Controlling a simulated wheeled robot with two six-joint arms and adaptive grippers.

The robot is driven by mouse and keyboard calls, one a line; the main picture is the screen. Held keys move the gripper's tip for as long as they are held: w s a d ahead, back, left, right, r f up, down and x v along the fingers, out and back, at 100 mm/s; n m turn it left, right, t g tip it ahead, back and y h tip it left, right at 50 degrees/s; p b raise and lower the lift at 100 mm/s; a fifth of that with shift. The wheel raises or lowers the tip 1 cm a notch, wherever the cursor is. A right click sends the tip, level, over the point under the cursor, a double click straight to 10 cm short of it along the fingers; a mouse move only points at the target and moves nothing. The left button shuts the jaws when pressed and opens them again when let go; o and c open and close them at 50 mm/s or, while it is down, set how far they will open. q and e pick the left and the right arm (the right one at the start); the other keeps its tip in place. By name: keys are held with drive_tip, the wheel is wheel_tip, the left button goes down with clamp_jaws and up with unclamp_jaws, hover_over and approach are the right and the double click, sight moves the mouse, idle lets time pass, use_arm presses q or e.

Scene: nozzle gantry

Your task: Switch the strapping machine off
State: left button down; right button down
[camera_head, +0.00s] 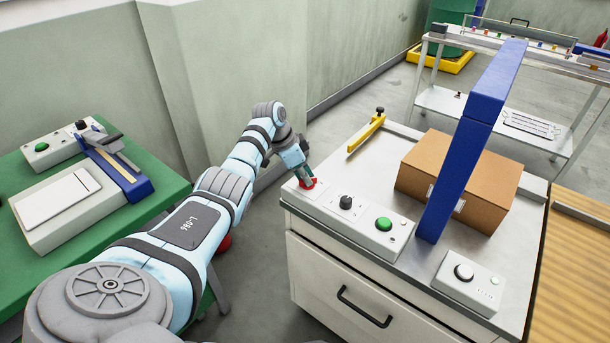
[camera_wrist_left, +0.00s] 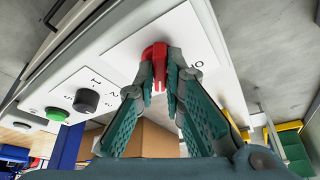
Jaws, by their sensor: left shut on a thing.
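The strapping machine is a white cabinet (camera_head: 335,272) with a blue arch (camera_head: 470,150) over its top. A red rotary switch (camera_head: 314,187) sits on a white plate at the left end of its control panel. In the left wrist view the red switch (camera_wrist_left: 156,60) stands between the fingertips, with part of its label plate (camera_wrist_left: 120,38) visible and a mark like "O" to its right. My left gripper (camera_wrist_left: 161,72) is shut on the red switch's handle; in the head view the gripper (camera_head: 303,174) hides part of it. My right gripper is not in view.
Beside the switch are a black knob (camera_head: 346,202) and a green button (camera_head: 383,224). A cardboard box (camera_head: 460,172) sits under the arch. A smaller control box (camera_head: 468,282) is at the front right. A green table (camera_head: 30,275) stands at the left.

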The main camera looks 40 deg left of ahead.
use_arm(q)
drive_tip(key=n+p, duration=0.2)
drive_tip(key=p, duration=0.1)
drive_tip(key=n+y+p, duration=0.1)
drive_tip(key=n+p, duration=0.1)
drive_tip(key=p, duration=0.2)
drive_tip(key=n+y+p, duration=0.1)
drive_tip(key=n+p, duration=0.1)
drive_tip(key=p, duration=0.2)
drive_tip(key=shift+s+d+r, duration=0.1)
drive_tip(key=shift+d+r, duration=0.1)
drive_tip(key=shift+d, duration=0.15)
drive_tip(key=shift+n+y+p, duration=0.5)
drive_tip(key=shift+n+p, duration=0.25)
drive_tip(key=shift+n, duration=0.35)
drive_tip(key=shift+d+f+n+y+p, duration=0.1)
drive_tip(key=shift+n+y+p, duration=0.3)
drive_tip(key=shift+n, duration=0.5)
drive_tip(key=shift+f+n, duration=0.1)
drive_tip(key=shift+n, duration=0.6)
drive_tip(key=shift+n+y+p, duration=0.3)
drive_tip(key=shift+n+y, duration=0.4)
drive_tip(key=shift+n, duration=0.4)
drive_tip(key=c, duration=1.8)
unclamp_jaws()
drive_tip(key=shift+c, duration=0.2)
drive_tip(key=shift+o, duration=0.8)
drive_tip(key=shift+w+f, duration=0.1)
drive_tip(key=shift+w, duration=0.15)
